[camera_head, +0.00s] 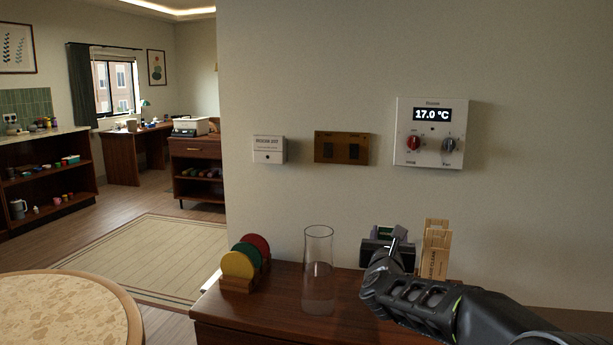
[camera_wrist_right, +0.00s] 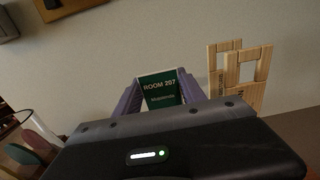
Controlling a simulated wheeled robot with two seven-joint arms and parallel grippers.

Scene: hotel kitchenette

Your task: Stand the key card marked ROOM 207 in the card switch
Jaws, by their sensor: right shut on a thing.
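The green key card marked ROOM 207 (camera_wrist_right: 160,90) stands upright between the fingers of my right gripper (camera_wrist_right: 158,98) in the right wrist view. My right gripper (camera_head: 390,246) is shut on it; in the head view, only a bit of green (camera_head: 385,232) shows there. The gripper is above the wooden counter, in front of the wall. A small white wall box (camera_head: 269,149) with lettering and a dark dot looks like the card switch, but I cannot tell for sure. It is up and left of the gripper, well apart. My left gripper is not in view.
A brown switch plate (camera_head: 341,134) and a thermostat (camera_head: 430,130) reading 17.0 °C are on the wall. On the counter (camera_head: 272,310) stand a clear glass cylinder (camera_head: 318,270), a rack of coloured discs (camera_head: 239,265) and wooden door hangers (camera_head: 436,247) beside my gripper.

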